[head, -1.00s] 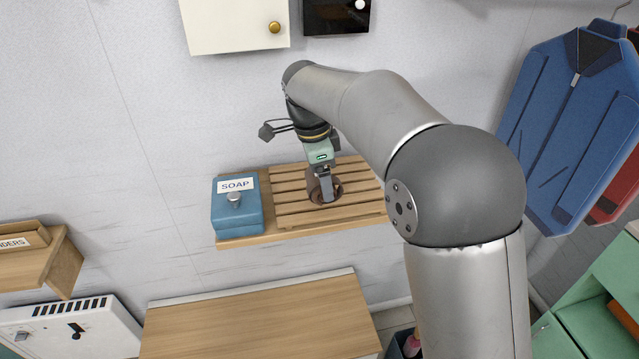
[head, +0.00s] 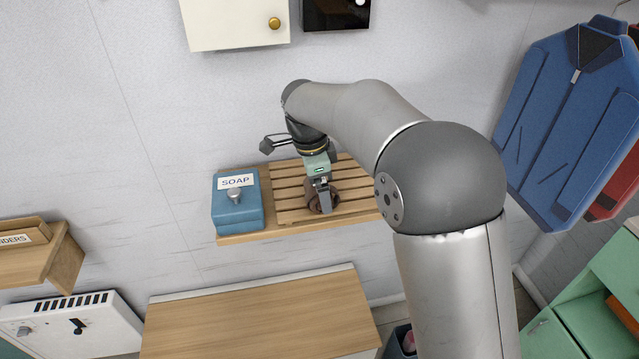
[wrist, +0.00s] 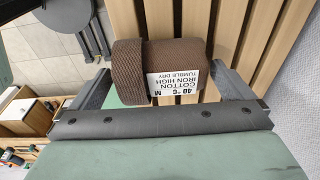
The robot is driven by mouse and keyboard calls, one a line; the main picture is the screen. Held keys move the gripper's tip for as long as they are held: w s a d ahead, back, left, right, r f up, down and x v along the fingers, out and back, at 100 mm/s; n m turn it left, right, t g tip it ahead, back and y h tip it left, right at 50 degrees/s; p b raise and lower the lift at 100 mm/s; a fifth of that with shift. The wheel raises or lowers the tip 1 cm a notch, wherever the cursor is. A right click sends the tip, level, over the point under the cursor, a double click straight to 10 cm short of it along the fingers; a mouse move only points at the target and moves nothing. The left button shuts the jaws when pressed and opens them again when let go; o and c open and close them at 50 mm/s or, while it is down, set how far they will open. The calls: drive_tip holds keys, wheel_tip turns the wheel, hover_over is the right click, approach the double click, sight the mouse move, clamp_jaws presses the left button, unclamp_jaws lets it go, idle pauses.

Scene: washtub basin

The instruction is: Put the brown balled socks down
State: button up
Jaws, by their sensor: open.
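The brown balled socks (wrist: 178,68) rest on the slatted wooden rack (wrist: 245,45) in the wrist view, with a white care label facing the camera. In the head view the socks (head: 314,203) are mostly hidden by my gripper (head: 323,196). My gripper (wrist: 163,88) is open, with one finger on each side of the socks and a visible gap at each side in the wrist view. The rack (head: 352,205) sits on a wall shelf in the head view.
A blue soap box (head: 237,205) stands left of the rack on the same shelf. A wooden counter (head: 260,315) lies below. A white cabinet (head: 235,25) hangs above. A blue jacket (head: 565,120) hangs at the right.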

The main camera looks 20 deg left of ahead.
wheel_tip(320, 180, up, 12)
drive_tip(key=a, duration=0.1)
drive_tip(key=shift+s+a, duration=0.25)
drive_tip(key=shift+s, duration=0.2)
drive_tip(key=shift+r, duration=0.1)
drive_tip(key=s+d+f+n+y, duration=0.1)
drive_tip(key=s+d+f+n, duration=0.15)
drive_tip(key=d, duration=0.85)
drive_tip(key=s+d+f+n, duration=0.1)
drive_tip(key=s+d+n, duration=0.2)
drive_tip(key=d, duration=0.9)
drive_tip(key=s+d+f+n, duration=0.3)
drive_tip(key=s+d+f, duration=0.2)
drive_tip(key=s, duration=0.4)
drive_tip(key=s+d+f+n, duration=0.3)
drive_tip(key=s+d+f, duration=0.2)
drive_tip(key=s+d, duration=0.2)
drive_tip(key=shift+s+d+f+y, duration=0.3)
drive_tip(key=shift+s, duration=0.7)
